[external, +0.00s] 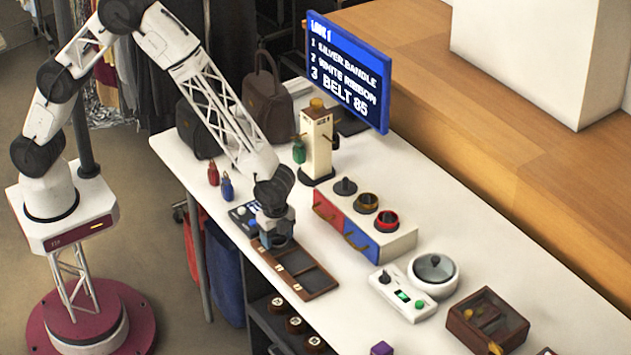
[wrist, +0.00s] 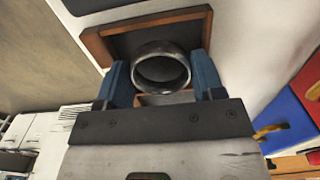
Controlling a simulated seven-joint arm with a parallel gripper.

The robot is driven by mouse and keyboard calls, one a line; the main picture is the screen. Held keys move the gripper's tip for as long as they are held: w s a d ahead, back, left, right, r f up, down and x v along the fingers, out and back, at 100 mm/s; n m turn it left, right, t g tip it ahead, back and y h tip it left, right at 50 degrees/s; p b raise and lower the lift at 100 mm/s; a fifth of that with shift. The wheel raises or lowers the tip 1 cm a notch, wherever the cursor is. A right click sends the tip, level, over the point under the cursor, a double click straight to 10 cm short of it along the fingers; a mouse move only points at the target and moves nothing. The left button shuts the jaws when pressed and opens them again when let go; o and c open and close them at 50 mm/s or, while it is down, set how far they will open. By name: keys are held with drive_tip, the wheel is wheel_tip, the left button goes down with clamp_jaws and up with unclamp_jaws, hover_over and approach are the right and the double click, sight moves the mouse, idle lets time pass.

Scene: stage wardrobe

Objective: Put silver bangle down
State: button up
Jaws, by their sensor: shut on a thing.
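My gripper (external: 276,240) points down over the far-left end of a brown wooden tray (external: 322,293) with dark compartments. In the wrist view its two blue fingers (wrist: 160,80) are shut on the silver bangle (wrist: 160,47), one on each side. The bangle is a smooth, dark-silver ring, seen with its opening towards the camera. The tray's wooden rim (wrist: 150,20) shows behind it. I cannot tell whether the bangle touches the tray floor. In the external view the gripper mostly hides the bangle.
A blue screen (external: 348,70) lists silver bangle, white ribbon and belt 85. A red and blue drawer box (external: 395,240) with rings on top stands right of the tray. A control box (external: 402,293) and a round lidded pot (external: 434,273) stand nearer. White table lies between.

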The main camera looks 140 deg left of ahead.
drive_tip(key=shift+f, duration=0.15)
drive_tip(key=o, duration=0.9)
drive_tip(key=shift+o, duration=0.2)
drive_tip(key=shift+o, duration=0.2)
wheel_tip(320, 180, up, 13)
drive_tip(key=shift+d+r, duration=0.1)
drive_tip(key=shift+r, duration=0.1)
idle(0.7)
